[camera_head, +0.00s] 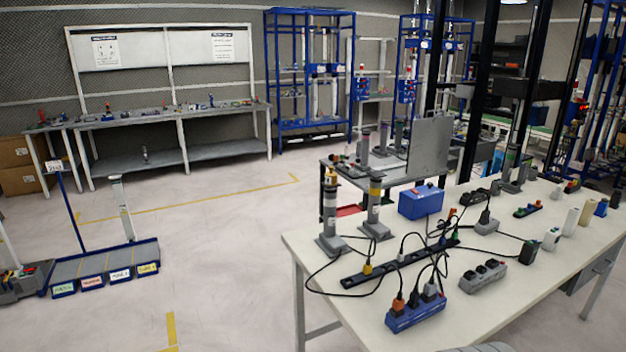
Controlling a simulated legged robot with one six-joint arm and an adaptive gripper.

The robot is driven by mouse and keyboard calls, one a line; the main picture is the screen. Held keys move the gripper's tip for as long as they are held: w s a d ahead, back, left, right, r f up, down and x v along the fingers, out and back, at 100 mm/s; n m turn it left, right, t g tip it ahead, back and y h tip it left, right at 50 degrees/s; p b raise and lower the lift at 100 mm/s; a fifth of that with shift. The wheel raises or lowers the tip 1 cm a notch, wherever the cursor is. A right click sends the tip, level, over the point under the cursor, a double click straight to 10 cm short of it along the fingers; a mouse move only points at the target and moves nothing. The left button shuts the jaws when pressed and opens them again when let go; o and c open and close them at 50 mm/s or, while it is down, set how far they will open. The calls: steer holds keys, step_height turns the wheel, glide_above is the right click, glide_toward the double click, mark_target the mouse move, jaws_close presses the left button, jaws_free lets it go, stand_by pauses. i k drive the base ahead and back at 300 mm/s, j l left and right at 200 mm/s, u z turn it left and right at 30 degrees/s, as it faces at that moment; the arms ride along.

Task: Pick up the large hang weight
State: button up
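I cannot pick out the large hang weight with certainty. Two upright grey cylinders on square bases, one with a white label (330,218) and one with a yellow band (375,208), stand at the left end of the near white table (306,248). A small dark upright object (145,155) stands alone on the lower shelf of the far bench, too small to identify. My gripper is not in view.
Power strips, including a blue one (415,313), with plugs and loose cables cover much of the near table. A blue box (421,202) sits behind them. A low blue rack (105,267) stands at left. The floor between (220,240) is open.

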mark_target(331, 177)
steer(key=i+j+z, duration=0.1)
steer(key=j, duration=0.3)
steer(key=i+j+z, duration=0.1)
steer(key=j, duration=0.25)
steer(key=i+j, duration=0.2)
steer(key=j, duration=0.25)
steer(key=i+j+z, duration=0.15)
steer(key=j, duration=0.2)
steer(key=i+j+z, duration=0.1)
steer(key=j, duration=0.35)
steer(key=i+j+z, duration=0.15)
steer(key=i, duration=0.35)
steer(key=i+j+z, duration=0.15)
steer(key=i+j, duration=0.25)
steer(key=i+l, duration=0.35)
steer(key=i, duration=0.25)
